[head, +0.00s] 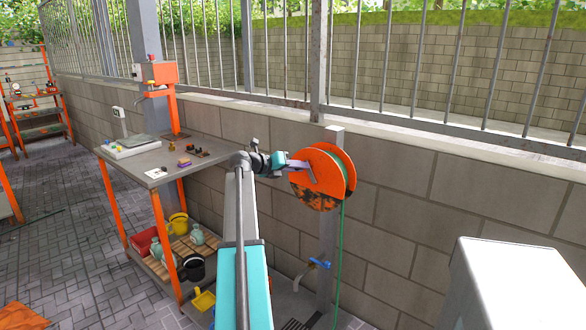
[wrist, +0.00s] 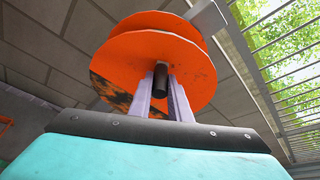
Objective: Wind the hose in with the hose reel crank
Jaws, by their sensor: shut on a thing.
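The orange hose reel (head: 322,172) is mounted on a grey post (head: 328,240) in front of the block wall. Its round side plate is scuffed dark along the lower part. The green hose (head: 340,250) hangs down from the reel's right side. My gripper (head: 298,165) reaches the reel's face from the left. In the wrist view, the two pale fingers of my gripper (wrist: 162,98) are closed around the dark crank handle (wrist: 160,76), in front of the orange reel (wrist: 155,55). The rest of the crank is hidden.
A blue-handled tap (head: 318,263) is below the reel. A white box (head: 505,285) stands at the right front.

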